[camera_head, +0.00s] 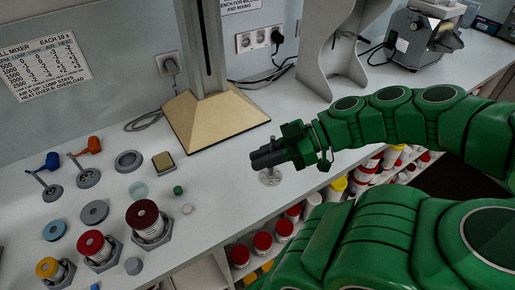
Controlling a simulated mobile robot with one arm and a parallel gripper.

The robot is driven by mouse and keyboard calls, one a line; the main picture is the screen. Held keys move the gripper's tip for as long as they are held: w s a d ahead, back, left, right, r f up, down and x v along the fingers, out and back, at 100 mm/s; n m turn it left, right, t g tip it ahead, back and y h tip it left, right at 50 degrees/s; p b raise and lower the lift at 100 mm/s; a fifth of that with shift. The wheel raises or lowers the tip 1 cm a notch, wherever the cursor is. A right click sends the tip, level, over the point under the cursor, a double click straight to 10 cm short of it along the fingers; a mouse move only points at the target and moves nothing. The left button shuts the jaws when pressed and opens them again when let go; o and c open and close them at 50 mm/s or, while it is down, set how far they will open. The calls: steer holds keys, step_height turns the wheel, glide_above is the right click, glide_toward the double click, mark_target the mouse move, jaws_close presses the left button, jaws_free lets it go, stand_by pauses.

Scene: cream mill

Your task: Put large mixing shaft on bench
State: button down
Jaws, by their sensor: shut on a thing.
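My gripper (266,157) is above the front part of the pale bench (215,185), to the right of the tan stand foot. Its dark fingers are shut on the large mixing shaft, most of which they hide. A grey disc (270,178) at the shaft's lower end shows just below the fingers. I cannot tell whether the disc touches the bench or hangs a little above it.
A post on a tan foot (215,120) stands behind my gripper. At left are blue (48,162) and orange (92,146) handled pieces, and several lidded jars, including a dark red one (148,215). Shelves of jars (263,242) lie below the front edge. A grey machine (422,38) stands at back right.

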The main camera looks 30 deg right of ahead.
steer(key=shift+s, duration=0.15)
steer(key=w+d+f+m+t+h, duration=0.2)
steer(key=w+d+m+t+h, duration=0.1)
steer(key=d, duration=0.4)
steer(key=w+d+f+m+t+h, duration=0.2)
steer(key=d+f+m+t, duration=0.15)
steer(key=d, duration=0.25)
steer(key=shift+w+d+r+m+t+h, duration=0.25)
steer(key=shift+w+d+r+m+h, duration=1.05)
steer(key=shift+d, duration=1.75)
steer(key=shift+w+d+r+m+t+h, duration=0.25)
steer(key=shift+w+d+r+m+h, duration=0.45)
steer(key=shift+d+m+h, duration=1.8)
steer(key=shift+w+d+r+m+t+h, duration=0.25)
steer(key=shift+w+d+r+m+h, duration=0.7)
steer(key=shift+d, duration=2.7)
steer(key=w+d+r+m+g+h, duration=0.1)
steer(key=w+d+r+m+h, duration=0.1)
steer(key=r, duration=0.8)
steer(key=w+d+r+m+g+h, duration=0.2)
steer(key=w+d+r+h, duration=0.3)
steer(key=d+r, duration=0.3)
step_height(320, 180, up, 2)
steer(key=shift+w+d+r+m, duration=0.25)
steer(key=shift+w+d+m, duration=0.05)
steer(key=shift+w+m, duration=0.45)
